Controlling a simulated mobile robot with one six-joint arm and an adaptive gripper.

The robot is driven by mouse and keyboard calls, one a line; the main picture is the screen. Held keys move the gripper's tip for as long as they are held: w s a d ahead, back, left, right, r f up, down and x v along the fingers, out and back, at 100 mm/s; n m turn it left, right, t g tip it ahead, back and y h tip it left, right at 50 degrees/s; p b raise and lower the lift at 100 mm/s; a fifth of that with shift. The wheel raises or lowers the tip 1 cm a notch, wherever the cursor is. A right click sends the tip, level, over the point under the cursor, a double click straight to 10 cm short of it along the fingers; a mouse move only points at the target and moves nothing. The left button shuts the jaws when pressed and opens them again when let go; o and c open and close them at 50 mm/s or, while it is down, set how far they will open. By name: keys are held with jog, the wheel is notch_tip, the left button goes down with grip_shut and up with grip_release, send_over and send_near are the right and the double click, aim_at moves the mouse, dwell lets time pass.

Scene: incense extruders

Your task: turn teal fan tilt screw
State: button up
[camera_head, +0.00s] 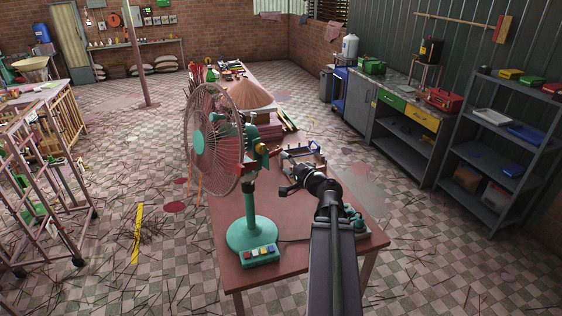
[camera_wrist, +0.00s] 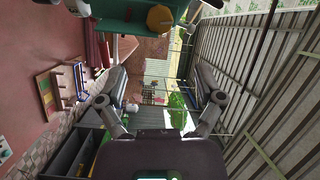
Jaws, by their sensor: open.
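The teal fan (camera_head: 250,232) stands on the reddish table, its round wire guard facing left. A yellow knob (camera_head: 262,150), which looks like the tilt screw, sits on the fan's neck behind the guard. In the wrist view, this yellow knob (camera_wrist: 160,18) is at the top edge against the teal housing (camera_wrist: 115,14), which is cut off. My gripper (camera_head: 290,180) is to the right of the fan and lower than the knob, apart from it. Its two fingers are spread with nothing between them (camera_wrist: 162,78).
A teal object (camera_head: 355,222) lies beside my arm. Grey shelves (camera_head: 500,150) stand at right.

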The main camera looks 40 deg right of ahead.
aim_at(264, 149)
jog(key=shift+s+n, duration=0.1)
jog(key=shift+n, duration=0.2)
jog(key=shift+s+r+n, duration=0.1)
jog(key=shift+s+n, duration=0.25)
jog(key=shift+n, duration=0.8)
jog(key=shift+s+f+n, duration=0.1)
jog(key=shift+s+n, duration=0.2)
jog(key=shift+n, duration=0.8)
jog(key=shift+s+r+n, duration=0.1)
jog(key=shift+s+n, duration=0.25)
jog(key=shift+n, duration=0.8)
jog(key=shift+w, duration=0.1)
jog(key=w, duration=1.3)
jog(key=shift+w+a, duration=0.25)
jog(key=shift+w, duration=0.1)
jog(key=c, duration=1.1)
